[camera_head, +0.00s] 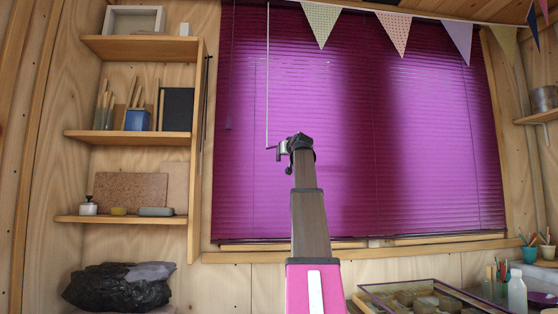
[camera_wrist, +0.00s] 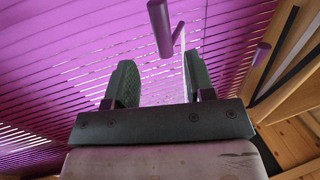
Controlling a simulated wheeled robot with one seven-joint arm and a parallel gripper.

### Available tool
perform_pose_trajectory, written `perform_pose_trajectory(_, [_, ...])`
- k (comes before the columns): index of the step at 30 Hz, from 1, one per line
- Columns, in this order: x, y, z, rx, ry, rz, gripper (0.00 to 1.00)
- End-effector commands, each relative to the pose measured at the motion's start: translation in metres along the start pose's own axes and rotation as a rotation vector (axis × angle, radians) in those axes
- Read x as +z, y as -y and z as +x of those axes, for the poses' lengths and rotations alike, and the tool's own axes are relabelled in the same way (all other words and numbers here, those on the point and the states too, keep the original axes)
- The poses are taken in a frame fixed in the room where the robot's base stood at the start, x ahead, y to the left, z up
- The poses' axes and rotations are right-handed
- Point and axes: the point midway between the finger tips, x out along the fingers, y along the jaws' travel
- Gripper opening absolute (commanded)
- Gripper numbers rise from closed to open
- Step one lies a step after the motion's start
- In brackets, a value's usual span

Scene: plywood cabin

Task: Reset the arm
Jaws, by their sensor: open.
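My gripper (camera_wrist: 157,85) shows in the wrist view with its two dark fingers apart and nothing between them. Behind the fingers is the purple window blind (camera_wrist: 60,75). In the head view my arm reaches up from the bottom centre in front of the blind (camera_head: 400,130). My gripper (camera_head: 276,150) is at its upper end, small and pointing left, near the lower end of the blind's thin wand (camera_head: 267,80). I cannot tell whether it touches the wand. A purple rod-like piece (camera_wrist: 160,28) shows near the fingertips in the wrist view.
Wooden wall shelves (camera_head: 130,137) with brushes, a blue pot and boards stand to the left. A black bundle (camera_head: 118,287) lies below them. Bunting (camera_head: 392,32) hangs across the top. At lower right are a glass-topped case (camera_head: 375,292), a white bottle (camera_head: 516,290) and pots.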

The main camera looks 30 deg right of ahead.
Motion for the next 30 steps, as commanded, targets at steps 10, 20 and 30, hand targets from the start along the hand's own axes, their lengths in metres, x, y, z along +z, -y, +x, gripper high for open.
perform_pose_trajectory(10, [0.022, 0.005, 0.007, -0.006, 0.025, 0.007, 0.49])
perform_pose_trajectory(20, [0.19, 0.05, 0.048, -0.048, 0.232, 0.052, 0.49])
perform_pose_trajectory(30, [0.373, 0.112, 0.059, -0.087, 0.473, 0.086, 0.49])
